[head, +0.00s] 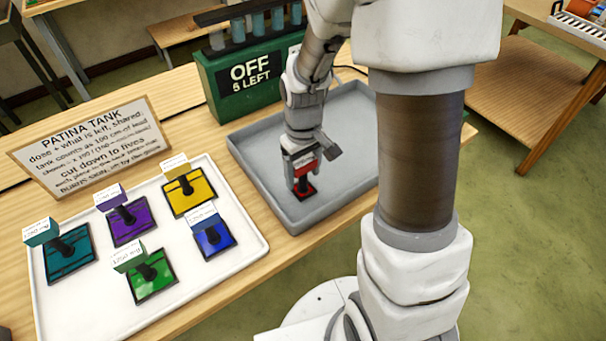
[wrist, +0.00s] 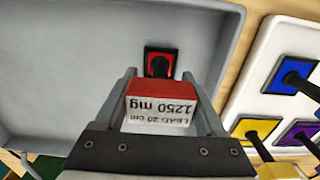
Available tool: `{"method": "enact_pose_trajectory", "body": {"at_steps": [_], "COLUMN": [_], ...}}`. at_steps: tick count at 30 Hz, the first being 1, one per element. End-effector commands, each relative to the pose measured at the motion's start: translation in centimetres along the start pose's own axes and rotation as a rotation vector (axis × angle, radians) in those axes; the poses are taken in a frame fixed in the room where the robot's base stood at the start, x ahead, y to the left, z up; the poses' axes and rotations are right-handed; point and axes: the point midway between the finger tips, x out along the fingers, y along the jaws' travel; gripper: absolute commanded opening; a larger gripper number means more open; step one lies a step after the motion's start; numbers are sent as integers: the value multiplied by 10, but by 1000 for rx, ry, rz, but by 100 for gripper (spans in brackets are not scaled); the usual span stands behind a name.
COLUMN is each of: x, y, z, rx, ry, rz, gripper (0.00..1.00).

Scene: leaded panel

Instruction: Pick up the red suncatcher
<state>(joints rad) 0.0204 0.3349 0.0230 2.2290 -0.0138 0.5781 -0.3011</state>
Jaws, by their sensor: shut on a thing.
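The red suncatcher (head: 304,191) is a small dark-framed red square with a black stem and a red-topped tag block. It is in the grey tray (head: 253,150), low at the tray floor; I cannot tell whether it touches the floor. In the wrist view the red square (wrist: 152,64) shows just beyond my fingers, and the block's white label reads "1250 mg" and "LEAD 20 cm". My gripper (head: 302,168) points down over it. In the wrist view my gripper (wrist: 158,85) is shut on the block, one finger on each side.
A white tray (head: 255,240) to the left holds teal, purple, yellow, green and blue suncatchers. A green tank (head: 228,92) marked "OFF 5 LEFT" stands behind the grey tray. A "PATINA TANK" sign (head: 90,148) stands at the left. The grey tray is otherwise empty.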

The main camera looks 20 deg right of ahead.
Motion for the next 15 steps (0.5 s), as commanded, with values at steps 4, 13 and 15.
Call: {"method": "enact_pose_trajectory", "body": {"at_steps": [4,13,15], "x": [0,-4,-8], "y": [0,0,0], "z": [0,-1,-1], "rx": [0,0,0], "ry": [1,2,3], "rz": [0,1,1], "gripper": [11,1,1]}}
